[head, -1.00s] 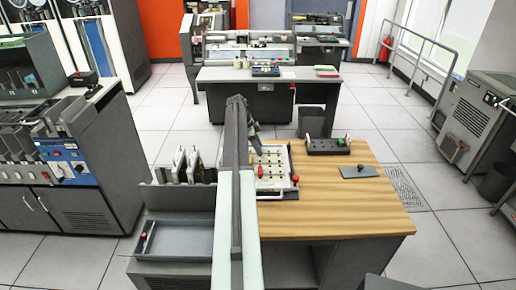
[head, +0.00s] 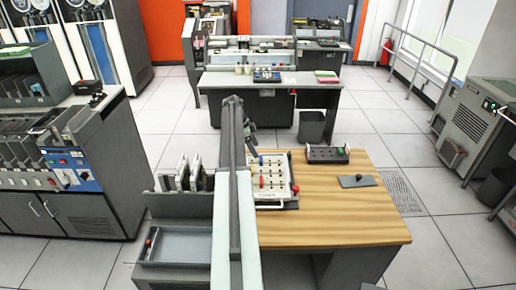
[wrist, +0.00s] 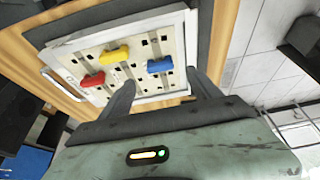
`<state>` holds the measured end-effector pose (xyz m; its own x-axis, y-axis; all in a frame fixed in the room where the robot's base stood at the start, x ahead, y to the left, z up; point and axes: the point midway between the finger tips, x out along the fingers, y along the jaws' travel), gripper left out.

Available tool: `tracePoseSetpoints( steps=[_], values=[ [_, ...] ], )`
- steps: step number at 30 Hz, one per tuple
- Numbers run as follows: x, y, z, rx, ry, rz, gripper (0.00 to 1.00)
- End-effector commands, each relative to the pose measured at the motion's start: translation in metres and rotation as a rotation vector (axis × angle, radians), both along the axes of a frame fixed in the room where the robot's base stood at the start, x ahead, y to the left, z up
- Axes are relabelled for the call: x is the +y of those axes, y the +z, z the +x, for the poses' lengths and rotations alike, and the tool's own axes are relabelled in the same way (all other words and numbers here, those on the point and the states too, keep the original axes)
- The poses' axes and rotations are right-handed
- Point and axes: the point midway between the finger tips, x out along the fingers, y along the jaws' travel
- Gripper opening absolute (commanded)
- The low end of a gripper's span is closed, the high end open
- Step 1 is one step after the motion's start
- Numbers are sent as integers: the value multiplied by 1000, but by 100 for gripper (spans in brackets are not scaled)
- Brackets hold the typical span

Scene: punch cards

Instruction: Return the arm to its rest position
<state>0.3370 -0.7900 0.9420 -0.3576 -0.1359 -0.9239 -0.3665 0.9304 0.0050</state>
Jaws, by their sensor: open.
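My arm (head: 230,150) reaches forward over the left part of the wooden table, its far end raised. My gripper (wrist: 158,85) shows two dark fingers spread apart with nothing between them. In the wrist view they stand over the near edge of a pale plug panel (wrist: 140,82). A red plug (wrist: 93,80), a yellow plug (wrist: 114,54) and a blue plug (wrist: 160,65) sit on the panel. The same panel shows in the head view (head: 275,203), partly hidden by my arm. There the gripper is small and its fingers are unclear.
The wooden table (head: 340,215) carries a dark rack (head: 327,154) and a dark plate with a knob (head: 357,181). Left of my arm are a grey tray (head: 180,245) and upright cards (head: 190,172). A bin (head: 311,126) stands behind the table. The table's right side is mostly clear.

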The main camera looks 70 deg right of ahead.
Motion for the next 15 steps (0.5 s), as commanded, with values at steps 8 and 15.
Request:
tracePoseSetpoints(
  steps=[8, 15],
  values=[
    [2, 15, 5, 0, 0, 0, 73],
    [2, 15, 5, 0, 0, 0, 73]
  ],
)
